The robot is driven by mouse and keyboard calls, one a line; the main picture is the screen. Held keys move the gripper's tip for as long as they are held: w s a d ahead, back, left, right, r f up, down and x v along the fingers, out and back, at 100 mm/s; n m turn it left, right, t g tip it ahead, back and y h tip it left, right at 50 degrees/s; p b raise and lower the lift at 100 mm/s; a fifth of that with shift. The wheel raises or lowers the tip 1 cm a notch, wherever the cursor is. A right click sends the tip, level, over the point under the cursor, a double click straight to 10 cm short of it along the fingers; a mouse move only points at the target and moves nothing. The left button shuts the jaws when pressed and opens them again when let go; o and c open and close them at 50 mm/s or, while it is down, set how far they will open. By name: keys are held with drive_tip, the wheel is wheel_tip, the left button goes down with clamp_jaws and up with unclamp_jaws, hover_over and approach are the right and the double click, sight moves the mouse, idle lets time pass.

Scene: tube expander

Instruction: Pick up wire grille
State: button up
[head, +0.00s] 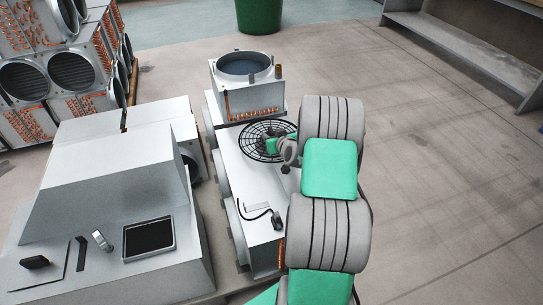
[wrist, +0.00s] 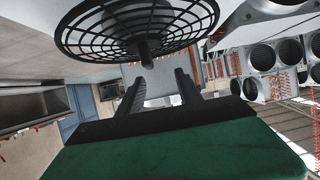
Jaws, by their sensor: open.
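The wire grille (head: 254,139) is a round black wire disc. In the head view it is at the top of the long white unit, just in front of the grey box with the round opening. In the wrist view the grille (wrist: 95,35) fills the top, with its dark central hub (wrist: 146,52) pointing down into the picture. My gripper (wrist: 158,85) is open, its two black fingers apart, with the hub appearing near the gap between them. I cannot tell whether they touch it. In the head view my arm's end overlaps the grille's right side and the fingertips are not clear.
The grey box (head: 248,95) with copper tubes stands behind the grille. A white console (head: 115,190) with a dark screen (head: 149,238) is at the left. A black cabled handpiece (head: 276,220) lies on the white unit (head: 233,187). Stacked fan units (head: 75,75) stand far left.

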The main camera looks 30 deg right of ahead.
sight(272, 132)
drive_tip(key=shift+d+f, duration=0.85)
drive_tip(key=shift+t+h, duration=0.3)
drive_tip(key=b+x, duration=0.2)
drive_tip(key=x, duration=0.5)
drive_tip(key=shift+w+d, duration=0.15)
drive_tip(key=shift+w, duration=0.05)
drive_tip(key=shift+c, duration=0.3)
clamp_jaws()
drive_tip(key=shift+r, duration=0.1)
